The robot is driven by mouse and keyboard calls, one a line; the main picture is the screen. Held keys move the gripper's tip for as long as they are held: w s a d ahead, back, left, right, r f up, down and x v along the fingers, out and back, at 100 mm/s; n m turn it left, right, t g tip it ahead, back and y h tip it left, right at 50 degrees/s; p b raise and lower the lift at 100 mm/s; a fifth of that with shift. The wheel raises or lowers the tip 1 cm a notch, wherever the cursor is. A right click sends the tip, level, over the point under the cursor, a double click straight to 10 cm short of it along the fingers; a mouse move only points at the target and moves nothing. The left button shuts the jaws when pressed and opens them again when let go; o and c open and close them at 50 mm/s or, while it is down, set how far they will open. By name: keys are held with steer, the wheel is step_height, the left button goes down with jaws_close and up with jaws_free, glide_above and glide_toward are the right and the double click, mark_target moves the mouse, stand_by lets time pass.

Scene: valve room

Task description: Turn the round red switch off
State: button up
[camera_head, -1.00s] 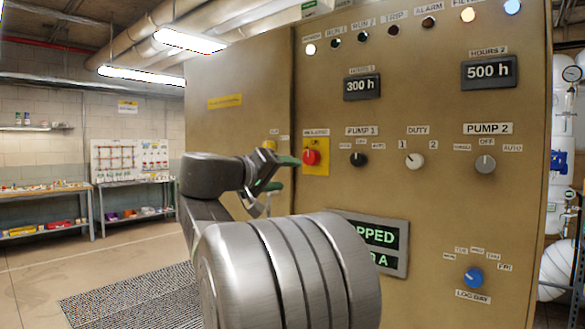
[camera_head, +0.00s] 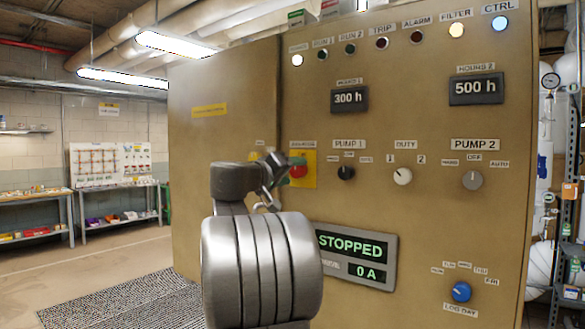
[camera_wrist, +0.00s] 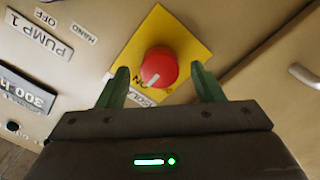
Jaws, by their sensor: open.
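The round red switch (camera_head: 299,172) sits on a yellow plate (camera_head: 309,158) on the tan panel, partly hidden by my gripper in the head view. In the wrist view the red switch (camera_wrist: 158,67) shows whole, with a white pointer mark on its lower left, towards the "ON" lettering. Its yellow plate (camera_wrist: 185,35) looks tilted there. My gripper (camera_head: 286,168) is in front of the switch. In the wrist view its two green fingers (camera_wrist: 162,85) are apart, one to each side of the switch's lower part. Whether they touch it I cannot tell.
To the right of the switch are the black PUMP 1 knob (camera_head: 346,173), the white DUTY knob (camera_head: 403,176) and the grey PUMP 2 knob (camera_head: 472,180). A display (camera_head: 357,258) below reads STOPPED and 0 A. A blue knob (camera_head: 461,291) is lower right.

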steer(key=shift+w+d, duration=0.3)
steer(key=shift+w, duration=0.1)
steer(key=c, duration=1)
